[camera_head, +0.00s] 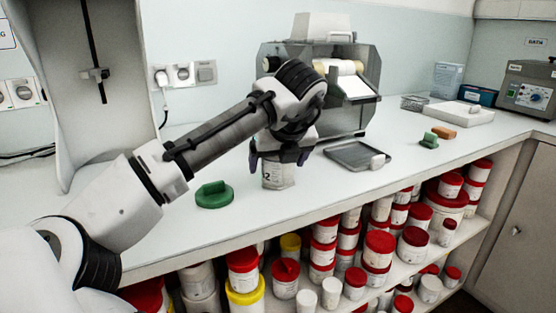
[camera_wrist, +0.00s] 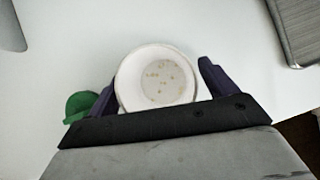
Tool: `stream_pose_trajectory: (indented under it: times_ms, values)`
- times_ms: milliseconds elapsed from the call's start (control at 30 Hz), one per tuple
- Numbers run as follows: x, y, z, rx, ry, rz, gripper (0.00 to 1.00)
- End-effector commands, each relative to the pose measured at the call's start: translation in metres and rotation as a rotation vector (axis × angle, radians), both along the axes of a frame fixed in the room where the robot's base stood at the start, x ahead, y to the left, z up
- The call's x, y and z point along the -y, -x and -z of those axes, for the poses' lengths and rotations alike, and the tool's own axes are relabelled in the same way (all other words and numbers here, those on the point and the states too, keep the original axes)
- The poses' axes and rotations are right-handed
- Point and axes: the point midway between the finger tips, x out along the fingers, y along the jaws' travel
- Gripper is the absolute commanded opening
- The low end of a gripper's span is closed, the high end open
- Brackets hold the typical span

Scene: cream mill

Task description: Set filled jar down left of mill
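The jar (camera_head: 278,176) is white with a printed label and stands upright on the white counter, left of and in front of the mill (camera_head: 350,110). In the wrist view I look down into the jar (camera_wrist: 158,80); its whitish inside is dotted with tan specks. My gripper (camera_head: 279,158) reaches down around the jar from above, one dark finger on each side. In the wrist view the purple fingers (camera_wrist: 160,88) are spread wide, with a slim gap at the right finger; contact at the left finger is unclear. The jar's upper part is hidden in the head view.
A green lid-like piece (camera_head: 214,195) lies left of the jar; a grey tray (camera_head: 357,156) lies right, before the mill. Green and orange blocks (camera_head: 436,135) sit farther right. Red-lidded tubs (camera_head: 380,242) fill the shelf below. The front counter strip is clear.

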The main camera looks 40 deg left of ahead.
Motion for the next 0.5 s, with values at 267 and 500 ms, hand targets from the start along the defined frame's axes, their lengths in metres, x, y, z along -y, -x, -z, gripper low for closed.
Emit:
stream_pose_trajectory:
  times_ms: [267,500]
  values:
    - [0.0,0.0,-0.002,0.0,-0.001,-0.001,0.85]
    - [0.018,0.011,-0.037,0.003,-0.001,0.002,0.85]
